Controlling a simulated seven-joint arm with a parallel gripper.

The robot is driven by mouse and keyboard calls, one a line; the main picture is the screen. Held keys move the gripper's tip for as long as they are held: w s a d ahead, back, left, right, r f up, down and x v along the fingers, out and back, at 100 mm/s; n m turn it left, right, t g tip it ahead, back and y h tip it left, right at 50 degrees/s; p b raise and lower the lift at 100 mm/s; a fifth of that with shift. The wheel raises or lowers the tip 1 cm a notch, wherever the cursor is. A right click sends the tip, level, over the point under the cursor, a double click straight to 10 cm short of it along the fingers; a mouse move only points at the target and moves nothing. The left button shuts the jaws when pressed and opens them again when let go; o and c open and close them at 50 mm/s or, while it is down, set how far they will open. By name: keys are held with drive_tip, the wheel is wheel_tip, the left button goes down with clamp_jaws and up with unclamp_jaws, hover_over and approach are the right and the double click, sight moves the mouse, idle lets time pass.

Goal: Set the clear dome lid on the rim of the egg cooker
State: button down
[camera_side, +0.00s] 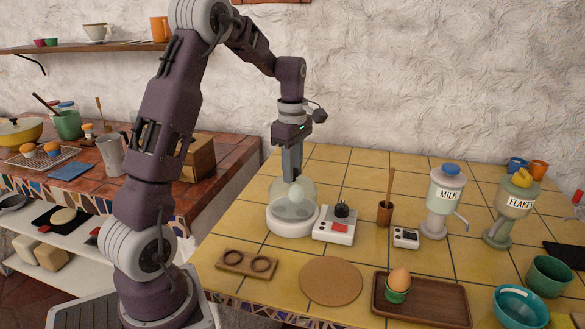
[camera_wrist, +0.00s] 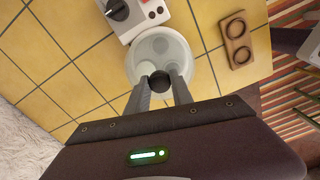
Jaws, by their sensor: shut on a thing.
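The clear dome lid (camera_side: 303,190) is see-through and hard to make out against the tiles; it is over the round white egg cooker (camera_side: 290,227). My gripper (camera_side: 291,178) points straight down and is shut on the lid's dark knob, which shows between the fingertips in the wrist view (camera_wrist: 159,82). The dome looks level and about centred over the cooker, at or very near its rim; I cannot tell whether it touches. A pale egg-like shape shows through the dome. The cooker's white rim (camera_wrist: 133,66) also shows in the wrist view.
A white control box (camera_side: 333,228) with a dark knob and red switch adjoins the cooker. A wooden two-hole holder (camera_side: 247,262), cork mat (camera_side: 331,282) and brown tray (camera_side: 440,300) with an egg in a green cup are in front. Milk (camera_side: 444,200) and flakes dispensers (camera_side: 511,208) stand right.

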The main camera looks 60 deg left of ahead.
drive_tip(key=shift+f, duration=0.3)
drive_tip(key=shift+f, duration=0.55)
idle(0.9)
drive_tip(key=c, duration=1)
unclamp_jaws()
drive_tip(key=shift+c, duration=0.2)
drive_tip(key=shift+r, duration=3.55)
